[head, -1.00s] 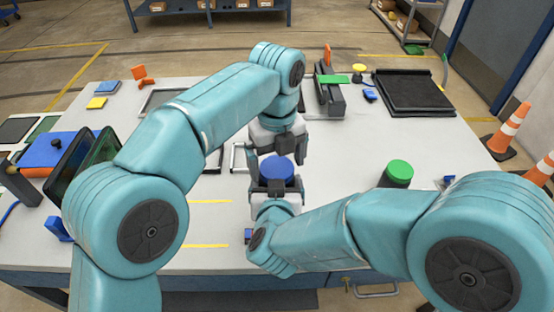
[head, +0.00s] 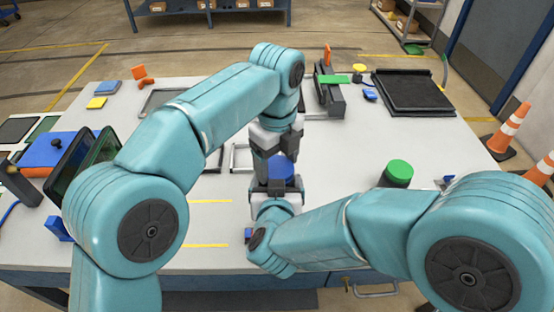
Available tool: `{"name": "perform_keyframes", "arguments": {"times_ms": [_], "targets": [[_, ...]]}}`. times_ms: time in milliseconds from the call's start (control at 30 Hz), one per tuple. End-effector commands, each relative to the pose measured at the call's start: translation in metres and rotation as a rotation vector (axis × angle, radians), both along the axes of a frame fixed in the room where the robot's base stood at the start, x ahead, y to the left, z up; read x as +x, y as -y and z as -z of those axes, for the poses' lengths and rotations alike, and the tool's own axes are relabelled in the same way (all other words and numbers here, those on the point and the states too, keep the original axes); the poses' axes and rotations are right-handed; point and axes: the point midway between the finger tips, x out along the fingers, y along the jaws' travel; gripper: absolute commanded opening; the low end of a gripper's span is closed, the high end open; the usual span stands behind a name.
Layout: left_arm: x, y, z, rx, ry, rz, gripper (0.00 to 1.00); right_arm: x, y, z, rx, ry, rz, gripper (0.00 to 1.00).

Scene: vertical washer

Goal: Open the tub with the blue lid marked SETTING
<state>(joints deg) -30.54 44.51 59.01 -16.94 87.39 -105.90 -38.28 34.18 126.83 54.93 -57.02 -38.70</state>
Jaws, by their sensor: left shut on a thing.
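The tub's blue lid (head: 282,168) shows in the middle of the table. No marking on it is readable from here. My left gripper (head: 277,155) comes down from above and is shut on the blue lid, with its fingers covering part of it. My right gripper (head: 274,187) comes from the front, with its dark fingers on both sides of the tub just below the lid. It appears shut on the tub, whose body is mostly hidden by the fingers. The lid sits on top of the tub, and I see no gap between them.
A dark tub with a green lid (head: 399,170) stands to the right. A grey device with a green strip (head: 330,92) and a black tray (head: 411,92) are at the back. Dark panels and a blue box (head: 45,150) are at the left. The table's right side is mostly clear.

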Motion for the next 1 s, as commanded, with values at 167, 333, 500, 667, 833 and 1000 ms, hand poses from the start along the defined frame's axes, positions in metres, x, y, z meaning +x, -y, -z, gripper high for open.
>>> {"name": "perform_keyframes", "arguments": {"times_ms": [167, 333, 500, 667, 833, 1000], "targets": [[0.000, 0.001, 0.000, -0.002, 0.002, 0.003, 0.80, 0.000, -0.001, -0.001, -0.001, 0.001, -0.003, 0.01], [0.000, 0.000, 0.000, -0.002, 0.001, 0.004, 0.99, 0.000, -0.001, 0.000, 0.000, 0.001, -0.002, 0.01], [0.000, 0.000, -0.001, -0.001, 0.001, 0.004, 0.99, 0.000, 0.000, -0.001, -0.001, 0.001, -0.001, 0.01], [0.001, 0.001, -0.020, -0.002, 0.003, 0.005, 0.99, 0.000, 0.000, 0.000, -0.001, 0.001, -0.001, 0.01], [0.001, 0.000, -0.041, -0.002, 0.003, 0.004, 0.99, 0.000, 0.000, 0.000, 0.000, 0.001, -0.001, 0.01], [-0.002, -0.001, -0.046, 0.005, -0.008, 0.043, 0.96, 0.000, 0.000, 0.000, 0.000, 0.001, -0.001, 0.01]]}}
